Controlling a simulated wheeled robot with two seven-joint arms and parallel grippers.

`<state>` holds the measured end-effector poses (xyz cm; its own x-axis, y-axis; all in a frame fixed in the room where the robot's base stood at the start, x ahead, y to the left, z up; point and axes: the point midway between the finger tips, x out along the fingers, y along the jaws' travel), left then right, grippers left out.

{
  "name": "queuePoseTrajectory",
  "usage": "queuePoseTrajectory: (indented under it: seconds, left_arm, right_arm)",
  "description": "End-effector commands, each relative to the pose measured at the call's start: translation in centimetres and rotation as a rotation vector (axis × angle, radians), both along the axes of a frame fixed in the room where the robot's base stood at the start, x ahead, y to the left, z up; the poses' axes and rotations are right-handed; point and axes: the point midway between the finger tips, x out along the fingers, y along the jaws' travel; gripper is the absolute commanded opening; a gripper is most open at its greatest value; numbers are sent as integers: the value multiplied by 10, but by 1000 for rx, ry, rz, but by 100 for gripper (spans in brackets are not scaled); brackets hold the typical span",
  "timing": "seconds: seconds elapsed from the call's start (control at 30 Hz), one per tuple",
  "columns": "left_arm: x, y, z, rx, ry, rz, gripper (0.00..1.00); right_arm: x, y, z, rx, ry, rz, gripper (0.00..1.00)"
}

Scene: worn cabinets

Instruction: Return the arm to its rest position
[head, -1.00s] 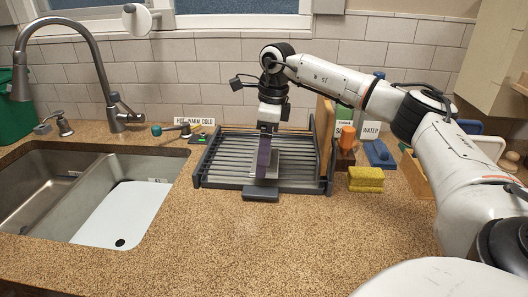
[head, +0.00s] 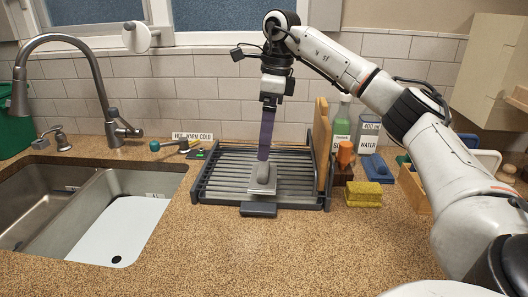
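My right gripper (head: 271,100) points down above the dish rack (head: 208,172), its arm coming in from the right. A tall purple strip (head: 266,135) hangs or stands directly below it. Its upper end meets the gripper, but I cannot tell whether the fingers grip it. The strip's lower end reaches a rounded grey object (head: 264,178) on a light plate at the rack's front middle. I cannot tell whether they are joined. My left gripper is not in view.
A wooden board (head: 320,145) stands at the rack's right side. Right of it are an orange-brown item (head: 345,155), a green bottle (head: 341,125), a WATER container (head: 368,135) and yellow sponges (head: 363,195). A double sink (head: 120,205) and faucet (head: 104,85) are left. The front counter is clear.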

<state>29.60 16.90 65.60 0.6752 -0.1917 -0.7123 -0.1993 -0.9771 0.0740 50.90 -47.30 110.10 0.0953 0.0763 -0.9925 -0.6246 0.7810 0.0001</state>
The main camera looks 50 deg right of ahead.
Motion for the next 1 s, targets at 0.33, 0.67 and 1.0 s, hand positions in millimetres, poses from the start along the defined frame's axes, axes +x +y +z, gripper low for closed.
queuePoseTrajectory:
  seconds: [0.33,0.67,1.0]
  left_arm:
    - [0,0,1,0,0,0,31]
    - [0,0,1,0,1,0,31]
    - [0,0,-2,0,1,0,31]
  right_arm:
    - [-2,-2,21,0,1,0,100]
    - [-2,-1,15,0,2,0,100]
    - [2,2,-41,-1,6,0,100]
